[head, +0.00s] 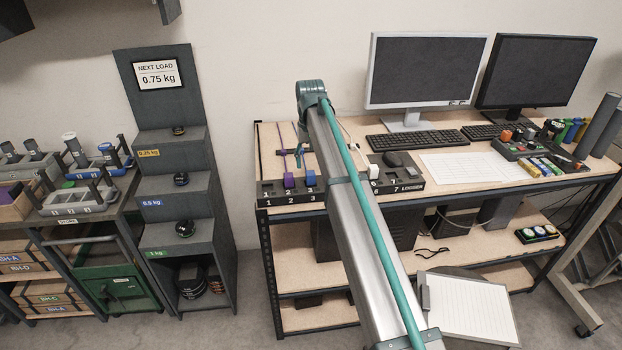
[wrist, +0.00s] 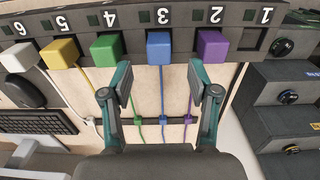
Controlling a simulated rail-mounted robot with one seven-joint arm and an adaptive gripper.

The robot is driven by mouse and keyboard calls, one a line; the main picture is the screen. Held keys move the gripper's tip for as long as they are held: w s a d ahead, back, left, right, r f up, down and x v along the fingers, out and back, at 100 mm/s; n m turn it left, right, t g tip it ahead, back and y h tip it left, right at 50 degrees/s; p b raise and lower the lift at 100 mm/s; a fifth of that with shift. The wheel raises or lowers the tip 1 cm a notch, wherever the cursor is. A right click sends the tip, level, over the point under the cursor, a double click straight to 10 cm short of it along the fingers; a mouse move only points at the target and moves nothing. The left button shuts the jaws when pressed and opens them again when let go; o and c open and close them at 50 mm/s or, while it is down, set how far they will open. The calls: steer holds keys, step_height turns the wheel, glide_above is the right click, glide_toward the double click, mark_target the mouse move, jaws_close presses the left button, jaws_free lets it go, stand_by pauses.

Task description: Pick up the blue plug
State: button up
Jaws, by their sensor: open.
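The blue plug (wrist: 159,47) sits in the row of the dark numbered strip (wrist: 181,14), beside the number 3, with its blue cable (wrist: 162,98) trailing away across the bench. In the wrist view my gripper (wrist: 158,78) is open and empty, with one finger on each side of the blue cable and the plug just beyond the fingertips. The blue plug also shows in the head view (head: 310,178), just left of my arm. My arm hides part of the strip there.
A purple plug (wrist: 212,43) sits close on one side of the blue one and a green plug (wrist: 105,48) on the other. Yellow (wrist: 59,53) and white (wrist: 20,57) plugs follow. Position 1 looks empty. Keyboards, a mouse (head: 394,159) and monitors stand on the bench.

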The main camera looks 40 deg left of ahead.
mark_target(310, 172)
steer(key=shift+f+p, duration=1.2)
steer(key=shift+f, duration=1.75)
jaws_close()
steer(key=shift+w+r, duration=0.1)
steer(key=shift+r, duration=0.1)
